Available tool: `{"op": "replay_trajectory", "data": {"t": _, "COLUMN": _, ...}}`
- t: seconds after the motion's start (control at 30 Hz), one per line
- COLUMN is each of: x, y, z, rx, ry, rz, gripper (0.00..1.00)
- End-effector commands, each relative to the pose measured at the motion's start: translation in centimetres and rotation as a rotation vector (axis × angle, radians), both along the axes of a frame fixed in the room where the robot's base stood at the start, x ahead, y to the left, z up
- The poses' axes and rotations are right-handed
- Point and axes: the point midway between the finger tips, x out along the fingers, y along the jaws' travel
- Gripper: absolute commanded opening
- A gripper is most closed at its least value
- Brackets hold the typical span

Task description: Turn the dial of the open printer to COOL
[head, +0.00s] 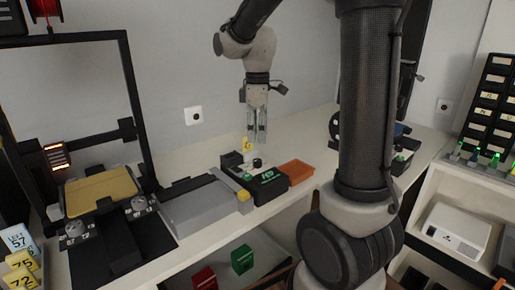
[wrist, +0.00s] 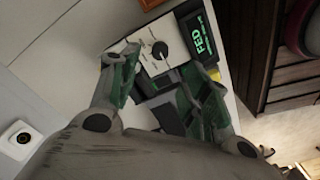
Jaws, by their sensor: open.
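The open-framed printer (head: 128,110) stands at the left, with a tan plate (head: 100,192) inside its black frame. Two grey dials sit at its front, a left dial (head: 75,229) and a right dial (head: 139,204); their markings are too small to read. My gripper (head: 258,141) is open and empty, pointing down well to the right of this printer. It hangs above a small device (head: 268,183) with a lit green display. In the wrist view my open fingers (wrist: 160,95) straddle part of that device, apart from its black pointer dial (wrist: 160,50); its display reads FED.
A grey flat unit (head: 205,207) lies between printer and device. An orange tray (head: 296,172) is right of the device. Numbered cards (head: 20,265) stand at the near left. Green (head: 242,259) and red (head: 204,278) boxes sit on the shelf below.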

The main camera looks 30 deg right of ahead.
Motion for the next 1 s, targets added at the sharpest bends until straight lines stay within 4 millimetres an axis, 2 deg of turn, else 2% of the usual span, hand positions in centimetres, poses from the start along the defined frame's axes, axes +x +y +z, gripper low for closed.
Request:
{"op": "replay_trajectory", "data": {"t": 0.1, "x": 0.0, "y": 0.0, "z": 1.9, "rx": 0.001, "ry": -0.003, "rz": 0.000, "gripper": 0.47}}
{"op": "replay_trajectory", "data": {"t": 0.3, "x": 0.0, "y": 0.0, "z": 3.0, "rx": 0.000, "ry": 0.000, "rz": 0.000, "gripper": 0.47}}
{"op": "replay_trajectory", "data": {"t": 0.8, "x": 0.0, "y": 0.0, "z": 3.0, "rx": 0.000, "ry": 0.000, "rz": -0.009, "gripper": 0.47}}
{"op": "replay_trajectory", "data": {"t": 0.87, "x": 0.0, "y": 0.0, "z": 3.0, "rx": 0.000, "ry": -0.001, "rz": -0.038, "gripper": 0.47}}
{"op": "replay_trajectory", "data": {"t": 1.0, "x": -0.1, "y": 0.0, "z": 2.5, "rx": 0.001, "ry": -0.004, "rz": -0.203, "gripper": 0.47}}
